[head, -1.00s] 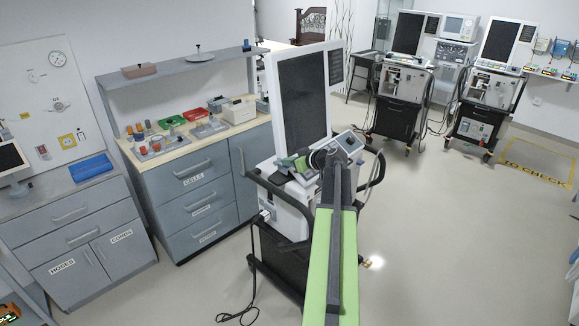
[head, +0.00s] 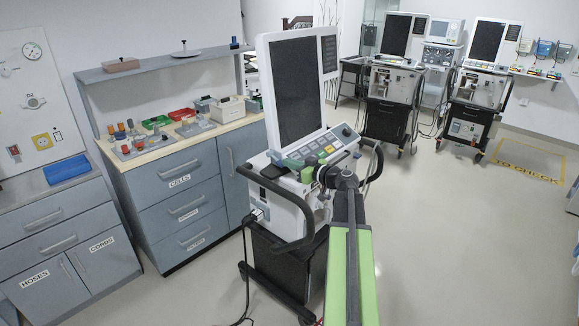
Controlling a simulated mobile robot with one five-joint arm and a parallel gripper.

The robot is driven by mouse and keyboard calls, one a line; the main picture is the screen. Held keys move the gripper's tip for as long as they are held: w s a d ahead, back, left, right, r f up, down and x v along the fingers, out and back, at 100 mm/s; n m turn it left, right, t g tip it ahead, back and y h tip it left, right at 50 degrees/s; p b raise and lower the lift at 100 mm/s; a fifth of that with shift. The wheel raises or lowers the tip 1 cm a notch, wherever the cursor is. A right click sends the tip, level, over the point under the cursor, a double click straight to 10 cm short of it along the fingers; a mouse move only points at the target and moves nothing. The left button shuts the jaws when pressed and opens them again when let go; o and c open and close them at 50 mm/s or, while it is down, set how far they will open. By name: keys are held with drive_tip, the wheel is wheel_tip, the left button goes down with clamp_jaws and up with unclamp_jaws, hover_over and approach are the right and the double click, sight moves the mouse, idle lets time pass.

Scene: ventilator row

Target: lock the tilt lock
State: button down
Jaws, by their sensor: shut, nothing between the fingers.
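The nearest ventilator (head: 283,215) stands on a black cart, with its white-framed screen (head: 298,88) upright and leaning slightly back. A keypad panel (head: 322,148) lies below the screen. A small green part (head: 283,161) shows at the left of the panel, by the screen's base. I cannot tell whether it is the tilt lock. My gripper (head: 315,174) is shut and empty at the end of my green and black arm. It is just in front of the panel's lower edge, close to the green part. Its fingertips are small and partly hidden, so contact is unclear.
Black handle rails (head: 283,243) flank the ventilator's body. A blue-grey drawer bench (head: 184,187) with trays and a shelf stands to the left. More ventilators (head: 395,85) stand at the back right. The floor (head: 470,245) to the right is clear.

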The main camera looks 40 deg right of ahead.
drive_tip(key=shift+w+a+f, duration=0.15)
drive_tip(key=shift+a+f, duration=0.15)
drive_tip(key=shift+a, duration=0.05)
drive_tip(key=shift+r, duration=0.3)
drive_tip(key=f+v, duration=0.1)
drive_tip(key=v, duration=1)
drive_tip(key=shift+s+p, duration=0.4)
drive_tip(key=shift+p, duration=0.05)
drive_tip(key=shift+d, duration=0.15)
